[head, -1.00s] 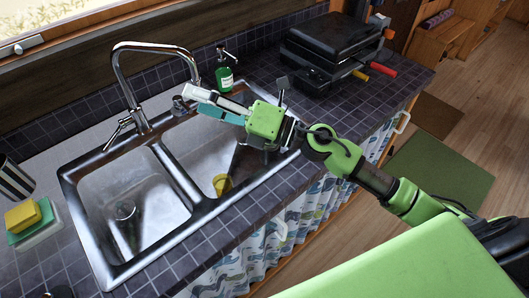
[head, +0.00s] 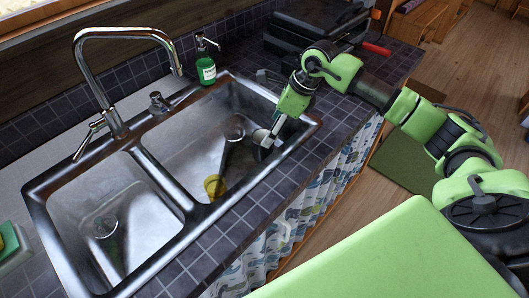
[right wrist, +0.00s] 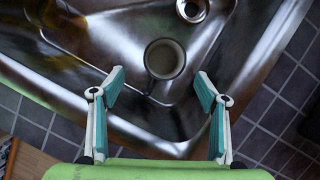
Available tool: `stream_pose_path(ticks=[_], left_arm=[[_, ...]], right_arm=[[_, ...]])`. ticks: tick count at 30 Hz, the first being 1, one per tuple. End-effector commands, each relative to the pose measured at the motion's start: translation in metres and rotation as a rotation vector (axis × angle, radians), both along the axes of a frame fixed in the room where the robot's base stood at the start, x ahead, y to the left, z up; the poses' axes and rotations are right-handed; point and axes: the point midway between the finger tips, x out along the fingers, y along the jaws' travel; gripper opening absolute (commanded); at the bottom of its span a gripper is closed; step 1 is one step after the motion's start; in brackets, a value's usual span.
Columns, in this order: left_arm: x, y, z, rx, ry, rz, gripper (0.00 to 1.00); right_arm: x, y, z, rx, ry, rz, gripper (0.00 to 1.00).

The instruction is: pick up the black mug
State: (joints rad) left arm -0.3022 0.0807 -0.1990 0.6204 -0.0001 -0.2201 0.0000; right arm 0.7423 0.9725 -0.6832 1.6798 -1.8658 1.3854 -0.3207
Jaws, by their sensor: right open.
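The black mug (right wrist: 165,58) stands in the sink basin in the right wrist view. Its dark rim and greyish inside face the camera, and its handle points toward my gripper. My right gripper (right wrist: 160,78) is open and empty, its two teal fingertips apart on either side of the near part of the mug, at the handle. In the head view my right gripper (head: 270,134) reaches down into the right basin near its right end, and I cannot clearly make out the mug there beside the fingers. My left gripper is out of view.
The double sink (head: 150,188) has a tall faucet (head: 90,65) at its back. A yellow item (head: 214,187) lies in the right basin. A green soap bottle (head: 206,70) stands behind. A black grill (head: 310,25) is at the back right. The basin wall is close to my gripper.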

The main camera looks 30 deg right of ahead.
Motion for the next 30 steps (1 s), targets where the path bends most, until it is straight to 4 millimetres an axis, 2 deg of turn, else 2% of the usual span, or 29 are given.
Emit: stream_pose_path(ticks=[1, 3, 11, 21, 28, 29, 30], left_arm=[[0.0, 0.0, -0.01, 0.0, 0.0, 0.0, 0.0], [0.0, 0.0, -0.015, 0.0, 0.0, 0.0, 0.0], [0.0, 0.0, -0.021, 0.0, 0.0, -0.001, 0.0], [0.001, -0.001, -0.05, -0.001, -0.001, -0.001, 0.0], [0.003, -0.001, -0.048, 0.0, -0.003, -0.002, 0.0], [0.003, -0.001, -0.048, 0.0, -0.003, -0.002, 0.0], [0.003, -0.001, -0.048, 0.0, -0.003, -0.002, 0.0]], right_arm=[[0.003, 0.003, -0.014, 0.003, 0.0, 0.0, 0.68], [0.006, 0.006, -0.022, 0.002, -0.002, 0.0, 0.68], [0.01, 0.009, -0.035, 0.003, -0.001, -0.001, 0.68], [0.023, 0.012, -0.08, 0.004, -0.001, 0.0, 0.68], [0.024, 0.013, -0.08, 0.002, -0.002, -0.001, 0.68], [0.024, 0.013, -0.08, 0.002, -0.002, -0.001, 0.65], [0.024, 0.013, -0.08, 0.002, -0.002, -0.001, 0.55]])
